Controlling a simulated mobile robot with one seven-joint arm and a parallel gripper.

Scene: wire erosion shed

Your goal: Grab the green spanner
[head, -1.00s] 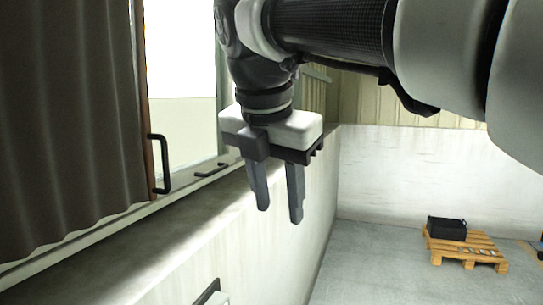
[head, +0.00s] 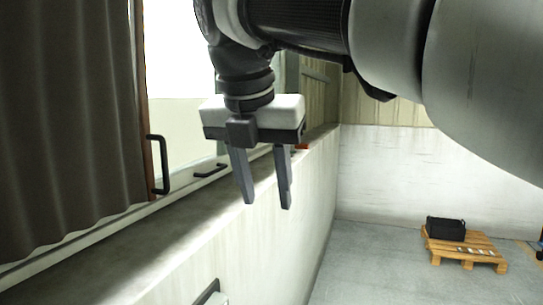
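My gripper (head: 268,205) hangs fingers-down in front of the pale wall ledge, in the middle of the head view. Its two grey fingers are apart with nothing between them, so it is open and empty. I cannot make out a green spanner anywhere in this view. My gripper and arm hide part of the ledge and the wall behind them.
A pale ledge (head: 190,228) runs along the left below a window and dark curtain (head: 70,110). A black handle (head: 158,165) sticks out there. A small red item (head: 302,146) shows behind my gripper. A black crate (head: 446,229) sits on a wooden pallet (head: 470,246) at right.

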